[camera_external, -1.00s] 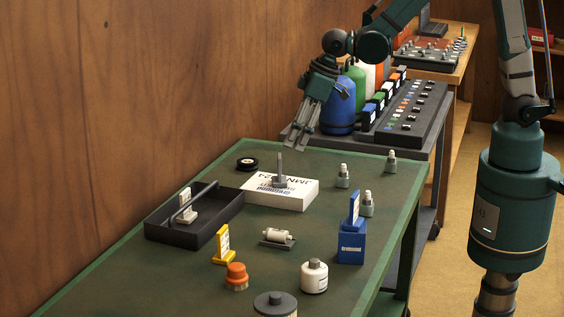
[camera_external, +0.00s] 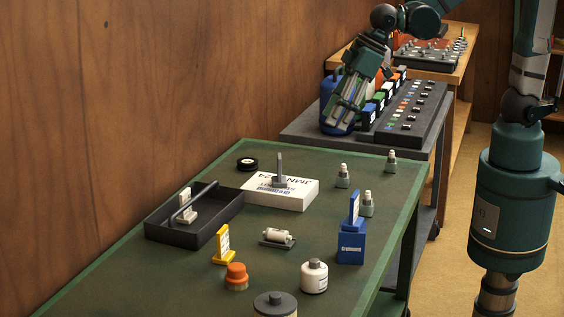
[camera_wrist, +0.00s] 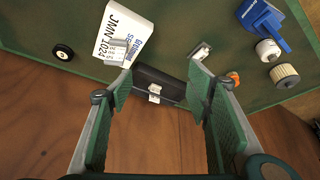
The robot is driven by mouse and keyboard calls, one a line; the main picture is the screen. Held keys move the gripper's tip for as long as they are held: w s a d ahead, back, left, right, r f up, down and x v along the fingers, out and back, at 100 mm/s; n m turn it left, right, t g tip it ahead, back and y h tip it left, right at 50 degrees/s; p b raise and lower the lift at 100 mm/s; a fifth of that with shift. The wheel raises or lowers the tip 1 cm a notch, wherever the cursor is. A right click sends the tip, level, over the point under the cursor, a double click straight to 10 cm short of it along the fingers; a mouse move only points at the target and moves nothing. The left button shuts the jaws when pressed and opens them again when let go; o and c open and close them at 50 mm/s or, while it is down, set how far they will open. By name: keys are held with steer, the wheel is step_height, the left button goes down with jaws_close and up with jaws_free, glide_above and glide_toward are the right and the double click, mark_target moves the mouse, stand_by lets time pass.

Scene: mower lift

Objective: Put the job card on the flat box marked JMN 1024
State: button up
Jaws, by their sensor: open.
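The white flat box marked JMN 1024 (camera_external: 297,198) lies on the green table and also shows in the wrist view (camera_wrist: 125,25). A grey upright pin with a small base (camera_external: 279,172) stands on it. I cannot tell which piece is the job card.
A black tray (camera_external: 222,226) with a white piece and a grey bar stands by the wall. A black roller (camera_external: 247,164), small bottles (camera_external: 343,176), an orange cap (camera_external: 236,275) and a white bottle (camera_external: 314,277) are also on the table. Bare table lies between them.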

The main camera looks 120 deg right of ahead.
steer(key=s+a+r+n+t, duration=0.1)
steer(key=s+a+r, duration=0.2)
steer(key=s+a, duration=0.5)
steer(key=s+a+r+n+t+y, duration=0.1)
steer(key=s+a+r, duration=0.1)
steer(key=s+a, duration=0.6)
steer(key=shift+a+r+n, duration=0.4)
steer(key=shift+a, duration=0.3)
